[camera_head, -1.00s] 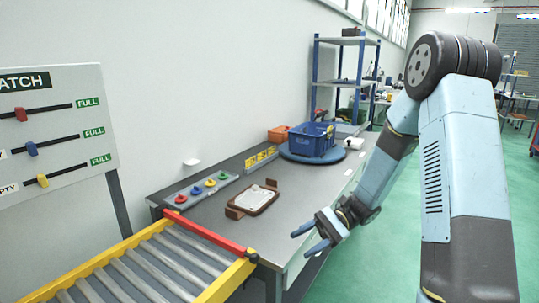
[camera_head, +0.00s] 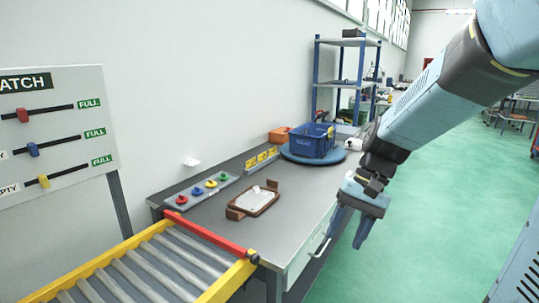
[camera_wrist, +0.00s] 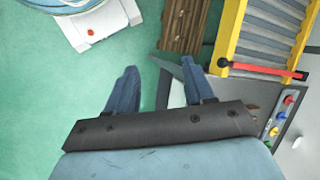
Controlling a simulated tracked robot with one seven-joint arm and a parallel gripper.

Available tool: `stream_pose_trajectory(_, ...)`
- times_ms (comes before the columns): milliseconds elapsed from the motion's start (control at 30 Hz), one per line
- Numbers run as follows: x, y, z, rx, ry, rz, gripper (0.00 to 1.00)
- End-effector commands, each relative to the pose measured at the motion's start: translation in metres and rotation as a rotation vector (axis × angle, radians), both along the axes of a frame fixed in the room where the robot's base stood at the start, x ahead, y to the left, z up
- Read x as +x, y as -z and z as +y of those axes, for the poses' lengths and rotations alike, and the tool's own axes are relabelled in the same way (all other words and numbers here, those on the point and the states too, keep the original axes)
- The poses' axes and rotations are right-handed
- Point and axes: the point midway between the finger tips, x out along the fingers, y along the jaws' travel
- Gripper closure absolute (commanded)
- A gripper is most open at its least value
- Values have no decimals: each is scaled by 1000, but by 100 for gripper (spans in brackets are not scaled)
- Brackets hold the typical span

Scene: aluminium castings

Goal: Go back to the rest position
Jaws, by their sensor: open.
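My gripper (camera_head: 350,226) hangs at the end of my light blue arm, beyond the right front edge of the grey workbench (camera_head: 207,215), over the green floor. Its blue fingers point down. In the wrist view my gripper (camera_wrist: 157,85) shows its two fingers spread apart, with nothing between them but floor and part of the bench side. A brown tray with a white plate (camera_head: 255,200) lies on the bench, apart from my gripper.
A roller conveyor (camera_head: 150,265) with yellow rails and a red bar (camera_head: 205,236) meets the bench. Coloured knobs (camera_head: 197,190) line the back. A blue crate (camera_head: 312,141) sits on a round blue turntable (camera_head: 290,157). Open green floor (camera_head: 440,200) lies to the right.

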Motion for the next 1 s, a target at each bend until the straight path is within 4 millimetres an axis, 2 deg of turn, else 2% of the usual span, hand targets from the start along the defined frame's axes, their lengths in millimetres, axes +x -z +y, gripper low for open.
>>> stream_pose_trajectory(700, -56, -83, -60, -346, -92, -617, 47)
stream_pose_trajectory(1000, -66, -97, -71, -398, -101, -725, 47)
